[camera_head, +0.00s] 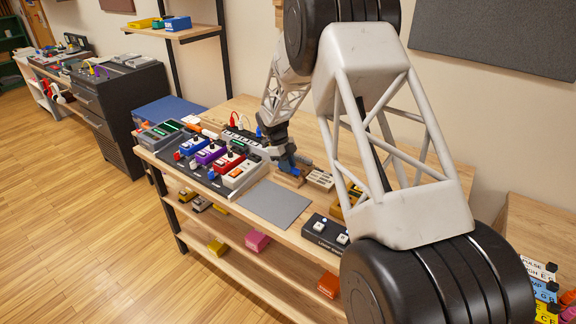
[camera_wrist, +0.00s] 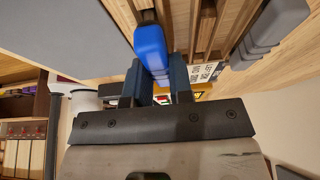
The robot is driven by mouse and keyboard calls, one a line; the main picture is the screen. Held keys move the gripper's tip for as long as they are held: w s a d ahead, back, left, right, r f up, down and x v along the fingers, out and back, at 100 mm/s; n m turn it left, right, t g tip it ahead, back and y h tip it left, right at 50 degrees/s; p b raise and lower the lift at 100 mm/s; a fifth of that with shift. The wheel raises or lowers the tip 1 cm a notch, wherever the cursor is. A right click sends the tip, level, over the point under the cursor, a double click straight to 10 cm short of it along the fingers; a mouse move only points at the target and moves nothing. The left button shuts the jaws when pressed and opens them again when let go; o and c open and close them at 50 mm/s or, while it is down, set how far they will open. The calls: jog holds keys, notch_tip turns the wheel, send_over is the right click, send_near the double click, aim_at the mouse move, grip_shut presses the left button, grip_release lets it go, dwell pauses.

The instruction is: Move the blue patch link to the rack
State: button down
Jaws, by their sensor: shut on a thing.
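The blue patch link (camera_wrist: 151,48) is between the fingers of my gripper (camera_wrist: 158,85) in the wrist view, and the fingers are shut on it. Its dark far end points at the slotted wooden rack (camera_wrist: 205,28); I cannot tell whether that end is inside a slot or just above it. In the head view my gripper (camera_head: 287,163) is low over the bench, at the wooden rack (camera_head: 290,180). The link is too small and covered to make out there.
A pedal board (camera_head: 213,163) with several coloured pedals lies left of the rack. A bare grey mat (camera_head: 274,205) is in front of it. A slotted wooden block (camera_head: 320,180) is close on the right, and a black footswitch (camera_head: 325,232) stands at the front right.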

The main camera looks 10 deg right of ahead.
jog(key=shift+f, duration=0.35)
dwell(0.8)
jog(key=c, duration=0.5)
grip_release()
jog(key=shift+r, duration=0.1)
jog(key=shift+r, duration=3.4)
